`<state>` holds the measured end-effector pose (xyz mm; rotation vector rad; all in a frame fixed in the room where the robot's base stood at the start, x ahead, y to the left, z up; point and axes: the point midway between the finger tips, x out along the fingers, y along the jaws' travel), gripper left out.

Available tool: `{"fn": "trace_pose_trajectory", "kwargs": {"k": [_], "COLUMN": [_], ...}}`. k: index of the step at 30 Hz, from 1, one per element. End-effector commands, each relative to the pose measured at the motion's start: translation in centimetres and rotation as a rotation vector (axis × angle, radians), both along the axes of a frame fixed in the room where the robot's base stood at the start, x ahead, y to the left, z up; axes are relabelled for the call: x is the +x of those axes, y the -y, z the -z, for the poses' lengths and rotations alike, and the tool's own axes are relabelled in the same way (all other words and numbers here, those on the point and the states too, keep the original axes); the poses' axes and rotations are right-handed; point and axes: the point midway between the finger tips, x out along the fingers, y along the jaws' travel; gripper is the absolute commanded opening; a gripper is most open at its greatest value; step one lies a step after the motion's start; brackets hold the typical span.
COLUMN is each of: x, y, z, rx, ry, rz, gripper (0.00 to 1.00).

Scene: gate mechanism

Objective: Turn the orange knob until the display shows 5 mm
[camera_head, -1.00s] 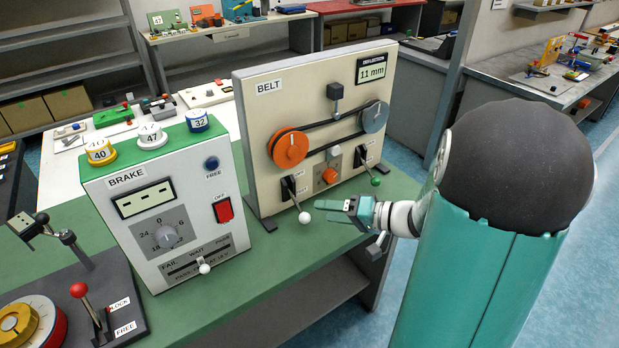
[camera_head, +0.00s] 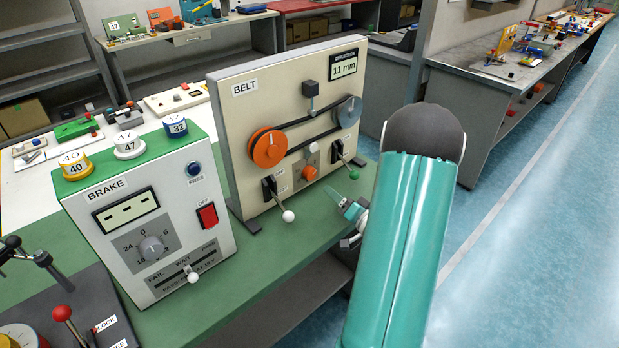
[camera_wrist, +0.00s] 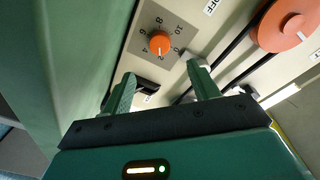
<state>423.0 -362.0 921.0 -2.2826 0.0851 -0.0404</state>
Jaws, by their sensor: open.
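The orange knob (camera_head: 309,173) sits low on the cream BELT panel (camera_head: 240,123), between two levers. It also shows in the wrist view as a round orange knob (camera_wrist: 159,43) on a grey numbered dial. The display (camera_head: 343,65) at the panel's top right reads 11 mm. My gripper (camera_head: 342,199) is in front of the panel, to the right of and below the knob in the head view. In the wrist view its two fingers (camera_wrist: 163,90) are apart with nothing between them, and the knob lies beyond their tips, not touched.
A white-tipped lever (camera_head: 288,216) and a green-tipped lever (camera_head: 354,175) stick out on either side of the knob. An orange pulley (camera_head: 268,148) and a grey pulley (camera_head: 349,111) carry a belt above. The BRAKE box (camera_head: 150,222) stands to the left on the green bench.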

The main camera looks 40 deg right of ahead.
Motion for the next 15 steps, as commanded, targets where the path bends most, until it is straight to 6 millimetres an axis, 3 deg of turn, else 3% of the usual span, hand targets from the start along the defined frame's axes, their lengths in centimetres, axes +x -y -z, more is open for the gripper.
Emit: {"fn": "trace_pose_trajectory", "kwargs": {"k": [15], "x": [10.0], "y": [0.2], "z": [0.0], "rx": [0.002], "ry": [0.000], "rz": [-0.006], "gripper": [0.60]}}
